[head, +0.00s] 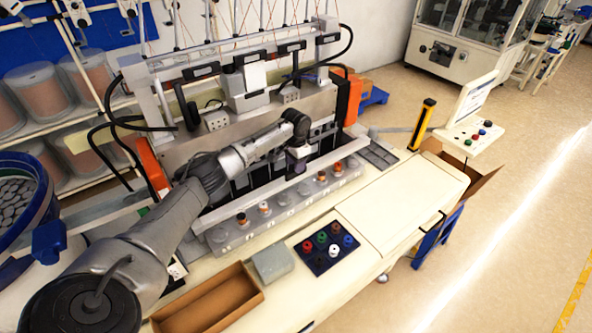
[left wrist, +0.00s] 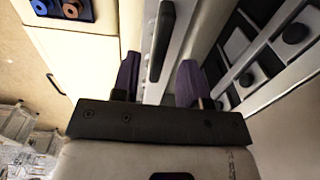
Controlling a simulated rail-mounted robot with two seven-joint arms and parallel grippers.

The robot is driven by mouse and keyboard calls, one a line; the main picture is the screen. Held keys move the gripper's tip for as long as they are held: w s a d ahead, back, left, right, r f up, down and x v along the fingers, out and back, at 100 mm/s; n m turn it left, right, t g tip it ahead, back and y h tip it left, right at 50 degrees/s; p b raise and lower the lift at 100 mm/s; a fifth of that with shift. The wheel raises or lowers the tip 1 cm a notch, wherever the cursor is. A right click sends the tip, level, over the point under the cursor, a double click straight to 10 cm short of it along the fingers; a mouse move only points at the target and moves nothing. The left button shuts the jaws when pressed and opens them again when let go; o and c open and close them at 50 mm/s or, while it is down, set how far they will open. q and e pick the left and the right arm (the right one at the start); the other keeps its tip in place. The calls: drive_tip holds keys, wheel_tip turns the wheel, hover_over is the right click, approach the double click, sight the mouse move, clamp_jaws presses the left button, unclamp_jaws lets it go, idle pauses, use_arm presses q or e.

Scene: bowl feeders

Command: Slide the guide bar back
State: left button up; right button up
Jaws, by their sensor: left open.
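A long pale bar with a dark elongated slot or handle (left wrist: 162,42) runs through the left wrist view between my fingers; it appears to be the guide bar. In the head view a long light grey bar (head: 218,216) runs along the front of the machine, partly hidden by my left arm. My left gripper (head: 298,163) is low over the machine behind this bar. Its two dark purple fingers (left wrist: 158,82) are apart, one on each side of the pale bar. I cannot tell whether they touch it. My right gripper is not in view.
A grey block rail with several small spools (head: 242,220) lies in front. A dark pad with coloured knobs (head: 328,247), a grey box (head: 273,263) and an open brown tray (head: 215,305) are on the bench. Orange end posts (head: 151,167) flank the machine. The cream panel (head: 395,205) is clear.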

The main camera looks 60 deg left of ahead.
sight(293, 175)
use_arm(q)
drive_tip(key=shift+f, duration=2.05)
clamp_jaws()
